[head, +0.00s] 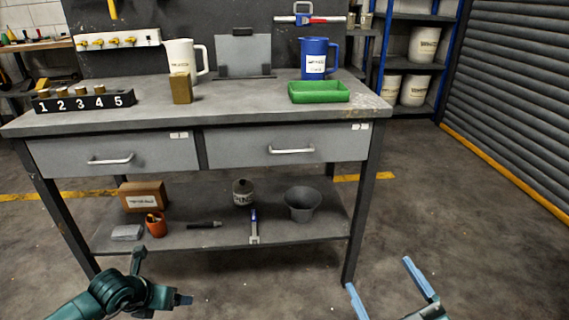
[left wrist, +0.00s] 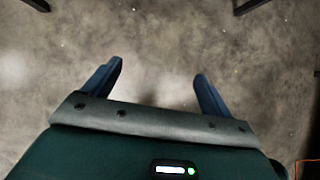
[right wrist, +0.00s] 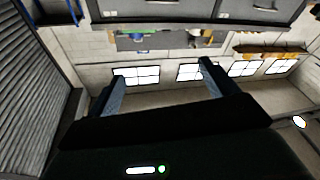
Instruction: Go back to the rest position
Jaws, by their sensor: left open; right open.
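My right gripper (head: 390,287) is at the lower right of the head view, in front of the workbench and apart from it. Its two blue fingers are spread and hold nothing; they also show apart in the right wrist view (right wrist: 164,88). My left arm comes in at the lower left of the head view, and its gripper (head: 185,299) is partly cut off by the bottom edge. In the left wrist view its fingers (left wrist: 158,84) are spread over bare concrete floor, with nothing between them.
The workbench (head: 230,118) carries a numbered block (head: 84,102), a white jug (head: 182,62), a blue jug (head: 313,58) and a green tray (head: 319,92). Its lower shelf holds a grey bucket (head: 301,204) and a cardboard box (head: 144,196). A shuttered wall (head: 515,90) stands right. Floor at right is clear.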

